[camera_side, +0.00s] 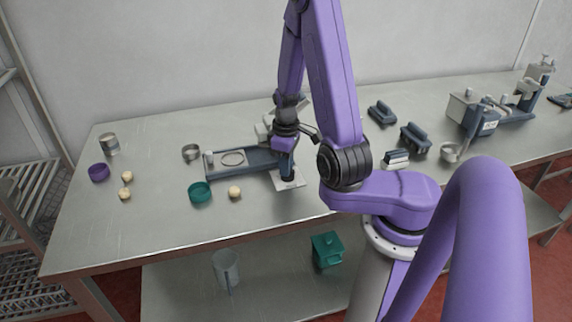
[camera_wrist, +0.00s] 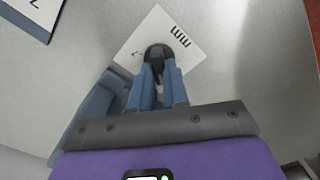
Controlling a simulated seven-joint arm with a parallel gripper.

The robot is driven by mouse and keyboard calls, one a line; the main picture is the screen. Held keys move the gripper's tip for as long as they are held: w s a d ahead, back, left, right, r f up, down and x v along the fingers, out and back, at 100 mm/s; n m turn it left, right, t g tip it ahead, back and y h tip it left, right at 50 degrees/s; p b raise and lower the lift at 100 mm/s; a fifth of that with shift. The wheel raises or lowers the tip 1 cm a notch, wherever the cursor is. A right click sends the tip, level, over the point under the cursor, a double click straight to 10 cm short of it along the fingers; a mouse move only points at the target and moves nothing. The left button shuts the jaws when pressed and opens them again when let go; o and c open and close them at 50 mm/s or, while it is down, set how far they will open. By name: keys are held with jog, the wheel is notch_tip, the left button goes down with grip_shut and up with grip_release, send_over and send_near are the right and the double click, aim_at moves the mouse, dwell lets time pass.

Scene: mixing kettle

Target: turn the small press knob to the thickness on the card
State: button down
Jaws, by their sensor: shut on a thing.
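My gripper (camera_side: 287,173) points down at the right end of the dark blue press (camera_side: 240,162), which has a pale ring on its flat bed. In the wrist view, my gripper's blue fingers (camera_wrist: 160,72) are closed on a small dark round knob (camera_wrist: 157,51). The white card (camera_wrist: 184,52) lies below the fingers and knob. Its printed "mm" is readable, but the knob and fingers cover its middle, so I cannot read the number. The card also shows in the side view (camera_side: 297,184). The knob's pointer or scale cannot be made out.
A teal bowl (camera_side: 200,192) and a dough ball (camera_side: 235,192) stand in front of the press. A metal cup (camera_side: 191,152) is at its left. Dark blue blocks (camera_side: 415,138) and a grey machine (camera_side: 475,112) stand further right. The front middle of the table is clear.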

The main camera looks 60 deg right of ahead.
jog(key=m, duration=0.7)
jog(key=shift+d, duration=0.15)
jog(key=m, duration=0.6)
jog(key=shift+s, duration=0.1)
jog(key=m, duration=0.4)
jog(key=shift+s+d+m, duration=0.1)
jog(key=shift+m, duration=0.3)
jog(key=m, duration=0.4)
jog(key=shift+m, duration=0.4)
jog(key=c, duration=1.1)
grip_release()
jog(key=shift+s, duration=0.1)
notch_tip(320, 180, up, 17)
jog(key=shift+r, duration=0.2)
